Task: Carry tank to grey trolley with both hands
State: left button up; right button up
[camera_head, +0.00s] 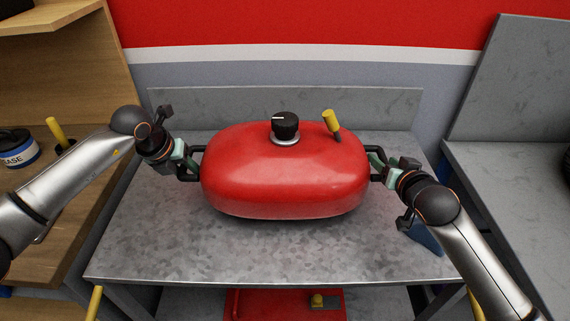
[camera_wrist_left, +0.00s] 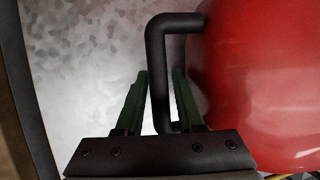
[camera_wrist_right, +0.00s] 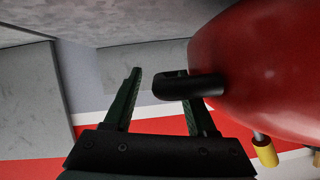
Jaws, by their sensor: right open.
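The red tank (camera_head: 285,185) stands on a grey metal table, with a black dial on top and a black handle at each end. My left gripper (camera_head: 187,162) is at its left handle (camera_wrist_left: 157,75). In the left wrist view the two fingers (camera_wrist_left: 160,85) lie either side of the handle bar, close to it; whether they press on it is unclear. My right gripper (camera_head: 378,163) is at the right handle (camera_wrist_right: 195,86). In the right wrist view its fingers (camera_wrist_right: 163,90) are open, with the handle's end between them. No grey trolley can be identified for certain.
The grey table (camera_head: 150,240) is bare in front of the tank and has a raised back panel (camera_head: 385,105). A wooden bench (camera_head: 85,210) stands left, holding a tin (camera_head: 17,148). Another grey surface (camera_head: 510,190) lies right. A blue object (camera_head: 424,238) sits by my right arm.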

pick_arm(q)
jog(key=shift+w+f, duration=0.1)
jog(key=shift+f, duration=0.1)
pick_arm(e)
jog(key=shift+w+f, duration=0.1)
jog(key=shift+w, duration=0.1)
pick_arm(q)
jog(key=shift+c, duration=0.2)
pick_arm(e)
jog(key=shift+c, duration=0.2)
pick_arm(q)
grip_shut()
pick_arm(e)
jog(key=c, duration=0.6)
grip_shut()
pick_arm(q)
jog(key=shift+w+r, duration=0.1)
jog(key=shift+r, duration=0.1)
pick_arm(e)
jog(key=shift+r, duration=0.2)
